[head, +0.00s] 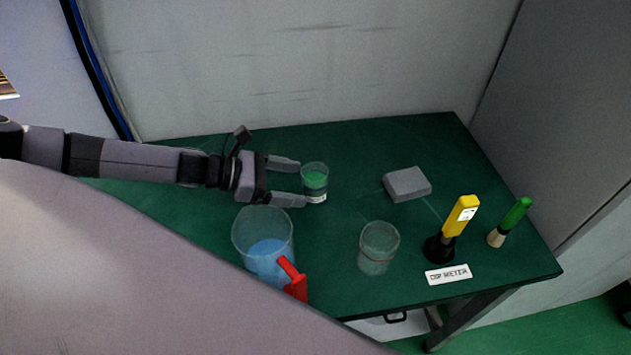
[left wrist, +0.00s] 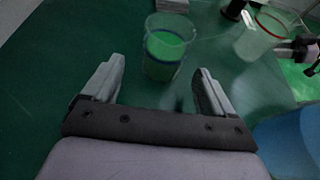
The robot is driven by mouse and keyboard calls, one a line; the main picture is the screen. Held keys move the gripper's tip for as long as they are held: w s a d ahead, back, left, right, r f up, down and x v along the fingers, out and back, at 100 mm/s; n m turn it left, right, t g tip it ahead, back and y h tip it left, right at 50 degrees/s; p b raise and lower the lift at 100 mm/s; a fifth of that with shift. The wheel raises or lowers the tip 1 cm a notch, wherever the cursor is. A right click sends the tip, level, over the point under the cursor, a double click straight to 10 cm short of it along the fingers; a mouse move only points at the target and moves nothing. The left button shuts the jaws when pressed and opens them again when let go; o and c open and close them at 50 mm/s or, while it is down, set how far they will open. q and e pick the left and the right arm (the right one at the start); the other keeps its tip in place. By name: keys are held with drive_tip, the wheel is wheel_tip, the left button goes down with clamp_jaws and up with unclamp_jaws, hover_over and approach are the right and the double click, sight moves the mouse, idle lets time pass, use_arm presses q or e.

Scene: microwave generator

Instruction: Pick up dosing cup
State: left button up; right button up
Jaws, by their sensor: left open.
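The dosing cup, as I take it, is the small clear cup (head: 315,183) with green contents and a pale label, upright on the green table. It also shows in the left wrist view (left wrist: 166,48), ahead of the fingers and roughly between their lines. My left gripper (head: 288,181) is open in the head view, its fingertips pointing right at the cup, with the cup at or just beyond the tips. It also shows in the left wrist view (left wrist: 160,80), with nothing between the fingers. I cannot tell whether a fingertip touches the cup.
A large beaker (head: 263,232) of blue liquid with a red handle (head: 293,279) stands close below my left gripper. An empty glass (head: 379,248), a grey block (head: 407,184), a yellow meter (head: 460,216) and a green-handled brush-like tool (head: 511,220) stand to the right. A wall backs the green table (head: 350,140).

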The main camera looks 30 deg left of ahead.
sight(313, 187)
use_arm(q)
drive_tip(key=shift+x, duration=2.6)
drive_tip(key=shift+s+d, duration=0.1)
drive_tip(key=c, duration=1.1)
